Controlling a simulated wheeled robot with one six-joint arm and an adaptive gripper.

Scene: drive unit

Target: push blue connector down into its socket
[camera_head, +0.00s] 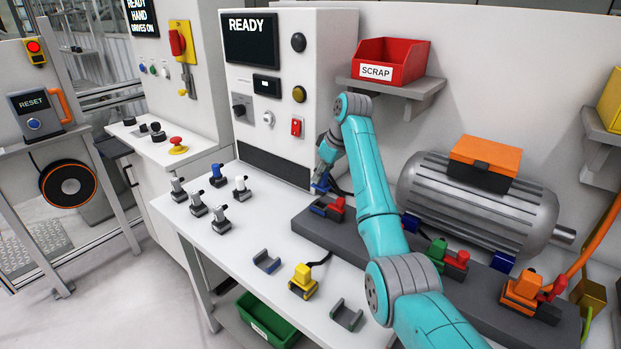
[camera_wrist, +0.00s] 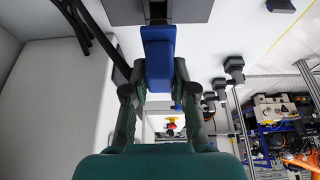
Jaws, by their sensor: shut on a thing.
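My gripper (camera_head: 323,168) points down over the left end of the grey rail (camera_head: 308,226), on the bench in front of the motor. It is shut on the blue connector (camera_head: 321,184), which shows as a blue block between the fingers in the wrist view (camera_wrist: 158,55). A black cable runs off behind it. The socket with dark blue sides (camera_head: 319,208) and a red lever (camera_head: 338,204) sits at the rail's left end. The connector appears just above or behind it; I cannot tell whether they touch. A dark grey block (camera_wrist: 190,10) lies beyond the connector in the wrist view.
A yellow connector (camera_head: 302,279) stands on the bench front. Green (camera_head: 437,250) and orange (camera_head: 523,288) connectors sit along the rail to the right. The grey motor (camera_head: 470,205) is behind the arm. Several small switch-like parts (camera_head: 220,220) stand at left.

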